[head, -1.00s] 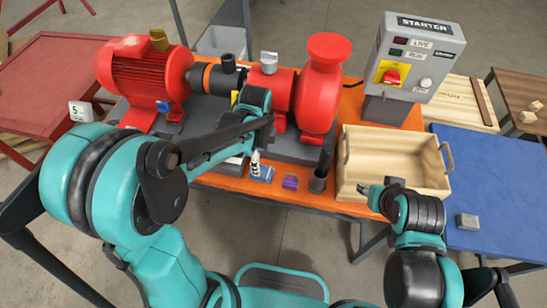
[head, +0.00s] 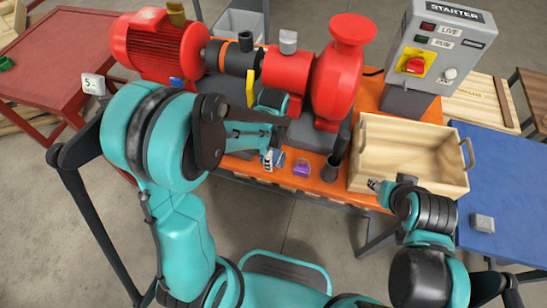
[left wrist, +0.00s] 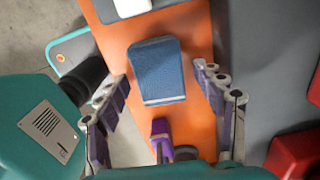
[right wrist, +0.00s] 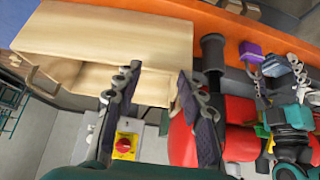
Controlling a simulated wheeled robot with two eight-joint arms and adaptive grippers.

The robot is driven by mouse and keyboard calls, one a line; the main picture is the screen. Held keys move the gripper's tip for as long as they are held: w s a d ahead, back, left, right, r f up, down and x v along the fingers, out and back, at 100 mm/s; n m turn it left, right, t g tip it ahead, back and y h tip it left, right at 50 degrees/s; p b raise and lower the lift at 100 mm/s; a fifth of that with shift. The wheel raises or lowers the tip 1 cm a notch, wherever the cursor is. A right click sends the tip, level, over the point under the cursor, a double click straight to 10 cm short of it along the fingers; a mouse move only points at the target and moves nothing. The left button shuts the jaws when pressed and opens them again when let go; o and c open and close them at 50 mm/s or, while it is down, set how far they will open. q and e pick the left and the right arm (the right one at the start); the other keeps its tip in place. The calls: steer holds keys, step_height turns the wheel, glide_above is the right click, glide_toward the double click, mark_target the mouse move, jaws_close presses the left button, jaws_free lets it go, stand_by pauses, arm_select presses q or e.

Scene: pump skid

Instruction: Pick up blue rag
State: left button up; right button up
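The blue rag (left wrist: 158,72) lies folded on the orange bench top in the left wrist view. In the head view only a small part of the rag (head: 280,158) shows beside my left gripper (head: 269,160). In the left wrist view my left gripper (left wrist: 162,84) is open, with one finger on each side of the rag and gaps between. Its height above the rag is hard to tell. My right gripper (head: 375,185) is beside the wooden crate's near wall in the head view. It is open and empty in the right wrist view (right wrist: 156,85).
The red pump (head: 337,85) and motor (head: 158,50) stand behind. The wooden crate (head: 410,187) is at right, near the starter box (head: 440,50). A blue table (head: 510,190) is beyond.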

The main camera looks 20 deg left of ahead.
mark_target(274, 155)
arm_select(q)
steer(key=c, duration=0.9)
step_height(274, 155, up, 10)
steer(key=p, duration=0.3)
steer(key=shift+p, duration=0.4)
